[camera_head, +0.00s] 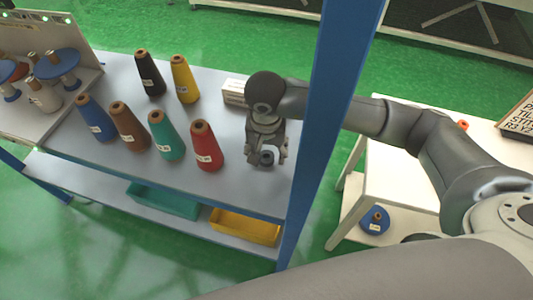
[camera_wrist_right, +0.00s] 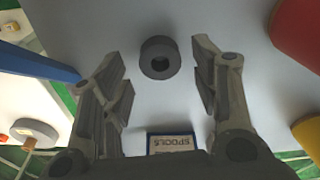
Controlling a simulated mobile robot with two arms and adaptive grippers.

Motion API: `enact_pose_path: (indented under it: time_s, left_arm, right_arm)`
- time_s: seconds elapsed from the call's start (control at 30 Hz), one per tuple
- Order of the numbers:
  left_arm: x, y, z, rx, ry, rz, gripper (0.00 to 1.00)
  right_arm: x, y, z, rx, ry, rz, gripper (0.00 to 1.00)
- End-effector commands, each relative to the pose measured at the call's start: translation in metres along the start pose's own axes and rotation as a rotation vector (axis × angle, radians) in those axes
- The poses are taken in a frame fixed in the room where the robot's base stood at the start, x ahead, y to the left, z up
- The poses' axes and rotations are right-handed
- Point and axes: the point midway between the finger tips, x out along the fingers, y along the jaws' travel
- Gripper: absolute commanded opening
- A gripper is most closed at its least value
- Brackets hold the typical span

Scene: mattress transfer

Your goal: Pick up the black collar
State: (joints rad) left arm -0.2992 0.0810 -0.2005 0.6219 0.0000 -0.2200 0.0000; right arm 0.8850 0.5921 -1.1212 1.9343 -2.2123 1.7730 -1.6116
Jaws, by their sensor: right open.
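The black collar is a small dark ring with a central hole (camera_wrist_right: 160,57). It lies flat on the grey table, and in the head view it shows at the right end of the table (camera_head: 267,158). My right gripper (camera_head: 267,157) is over it, reaching down from above. In the right wrist view the open fingers (camera_wrist_right: 160,72) stand on either side of the collar, with a gap on both sides and nothing held. My left gripper is not in view.
Several cones stand left of the gripper; the red cone (camera_head: 206,146) is nearest. A white box (camera_head: 236,92) lies behind the gripper. A blue post (camera_head: 325,110) rises close on the right. A small sign (camera_wrist_right: 171,142) is near the fingers.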

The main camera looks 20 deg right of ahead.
Motion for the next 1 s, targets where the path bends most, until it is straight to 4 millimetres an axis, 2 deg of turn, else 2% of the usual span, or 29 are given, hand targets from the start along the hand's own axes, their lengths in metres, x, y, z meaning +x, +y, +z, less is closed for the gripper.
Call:
enact_pose_path:
  time_s: [0.17, 0.4, 0.73, 1.0]
  left_arm:
    - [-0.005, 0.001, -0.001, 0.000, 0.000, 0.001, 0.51]
    - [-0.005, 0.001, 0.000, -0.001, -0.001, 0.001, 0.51]
    - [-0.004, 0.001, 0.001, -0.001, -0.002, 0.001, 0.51]
    - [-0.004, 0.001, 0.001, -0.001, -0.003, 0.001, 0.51]
  right_arm:
    - [0.016, 0.000, 0.000, 0.001, -0.001, 0.001, 0.56]
    - [0.018, 0.000, 0.000, 0.001, 0.001, 0.000, 0.56]
    - [0.018, 0.000, 0.000, 0.001, 0.000, 0.000, 0.13]
    - [0.016, 0.000, -0.001, 0.002, 0.001, -0.001, 0.11]
